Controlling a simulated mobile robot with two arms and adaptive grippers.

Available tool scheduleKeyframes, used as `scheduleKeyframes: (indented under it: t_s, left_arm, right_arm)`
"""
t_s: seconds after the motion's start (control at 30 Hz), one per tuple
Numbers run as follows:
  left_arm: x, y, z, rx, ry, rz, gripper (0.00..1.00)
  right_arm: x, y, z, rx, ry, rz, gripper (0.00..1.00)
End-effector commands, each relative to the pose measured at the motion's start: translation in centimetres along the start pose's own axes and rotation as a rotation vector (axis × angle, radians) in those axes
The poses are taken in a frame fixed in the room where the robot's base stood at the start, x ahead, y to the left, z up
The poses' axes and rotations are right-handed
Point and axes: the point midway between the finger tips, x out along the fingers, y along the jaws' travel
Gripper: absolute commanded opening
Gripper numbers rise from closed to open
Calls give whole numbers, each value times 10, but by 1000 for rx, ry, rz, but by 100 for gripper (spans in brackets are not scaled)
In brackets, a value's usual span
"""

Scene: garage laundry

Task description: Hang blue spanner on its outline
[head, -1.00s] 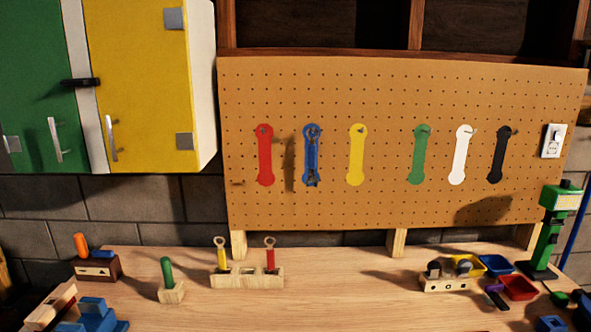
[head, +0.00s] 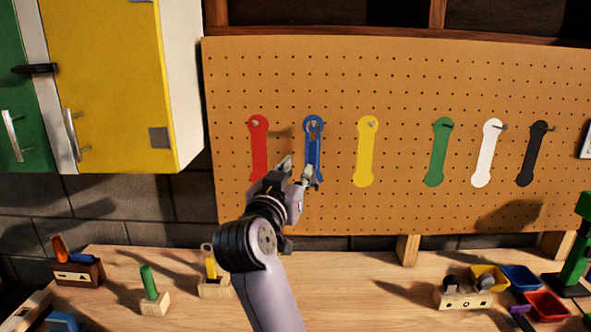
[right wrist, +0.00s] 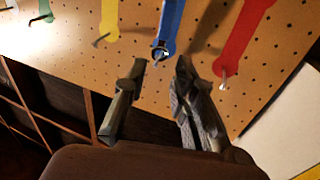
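The blue spanner (head: 313,152) hangs upright over the blue outline (head: 320,160) on the pegboard, with its ring end up at the peg. My right gripper (head: 297,167) is in front of the board, beside and below the spanner's lower part. In the right wrist view its two fingers (right wrist: 158,72) stand apart with nothing between them. The blue shape (right wrist: 170,25) is beyond the fingertips there, with a peg at its end; spanner and outline are hard to tell apart. My left gripper is not in view.
The pegboard (head: 400,90) also has red (head: 259,150), yellow (head: 365,155), green, white and black outlines with pegs. A yellow cabinet (head: 110,80) stands at the left. On the workbench (head: 350,280) are a green-handled tool (head: 149,282), a yellow spanner (head: 210,265) and several bins.

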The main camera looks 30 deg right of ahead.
Motion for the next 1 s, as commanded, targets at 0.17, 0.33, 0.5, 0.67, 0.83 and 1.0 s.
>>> scheduleKeyframes:
  t_s: [0.17,0.33,0.5,0.67,0.83,1.0]
  left_arm:
    - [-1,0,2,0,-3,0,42]
    - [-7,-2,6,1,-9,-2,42]
    - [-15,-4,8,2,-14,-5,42]
    - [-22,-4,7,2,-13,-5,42]
    - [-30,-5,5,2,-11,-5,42]
    - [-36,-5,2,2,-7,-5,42]
  right_arm:
    - [3,-5,5,-36,-62,-17,25]
    - [25,-5,5,-38,-62,-14,25]
    - [58,-5,6,-37,-61,-14,25]
    - [91,-5,8,-37,-61,-13,25]
    - [124,-6,10,-37,-60,-14,25]
    - [152,-7,12,-36,-60,-15,25]
